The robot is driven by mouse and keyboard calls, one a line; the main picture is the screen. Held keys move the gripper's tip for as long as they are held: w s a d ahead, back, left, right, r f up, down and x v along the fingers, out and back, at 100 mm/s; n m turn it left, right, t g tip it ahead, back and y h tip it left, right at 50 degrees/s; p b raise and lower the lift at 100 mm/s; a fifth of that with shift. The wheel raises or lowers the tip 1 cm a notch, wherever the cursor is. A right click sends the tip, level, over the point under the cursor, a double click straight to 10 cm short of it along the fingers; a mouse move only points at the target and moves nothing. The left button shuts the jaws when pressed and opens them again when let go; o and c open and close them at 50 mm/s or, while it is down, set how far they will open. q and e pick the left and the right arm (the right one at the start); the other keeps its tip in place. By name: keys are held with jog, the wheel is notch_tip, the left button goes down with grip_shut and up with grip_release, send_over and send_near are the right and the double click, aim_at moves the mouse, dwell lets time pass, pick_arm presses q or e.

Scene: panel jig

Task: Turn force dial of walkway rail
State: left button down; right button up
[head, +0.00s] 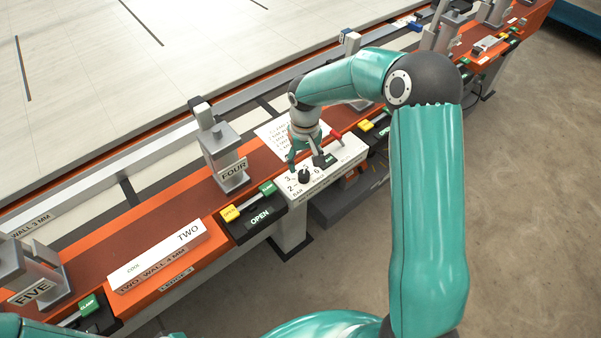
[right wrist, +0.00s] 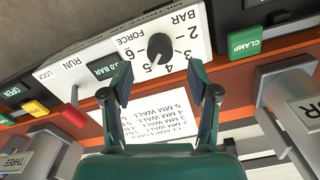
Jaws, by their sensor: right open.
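The force dial (head: 303,176) is a black round knob on a white control box (head: 322,178). In the right wrist view the dial (right wrist: 160,47) sits among printed numbers from 2 to 6, with FORCE and BAR beside it. A pale mark shows on the knob; I cannot read its exact setting. My right gripper (head: 303,157) is just above the box, close to the dial. In the right wrist view its fingers (right wrist: 157,80) are apart and empty, and the dial shows beyond and between the tips, apart from them. My left gripper is out of view.
A black BAR display (right wrist: 102,69) and a red-tipped lever (head: 337,136) are on the same box. A printed clamp-force card (head: 270,128) lies behind it. A FOUR clamp post (head: 222,155) and yellow and green buttons (head: 230,213) stand to the left. Floor in front is clear.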

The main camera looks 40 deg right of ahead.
aim_at(303, 174)
jog(key=shift+f+p, duration=0.3)
jog(key=shift+f, duration=2.5)
grip_shut()
jog(key=c, duration=1.1)
grip_release()
jog(key=shift+a, duration=0.45)
jog(key=shift+d, duration=0.3)
grip_shut()
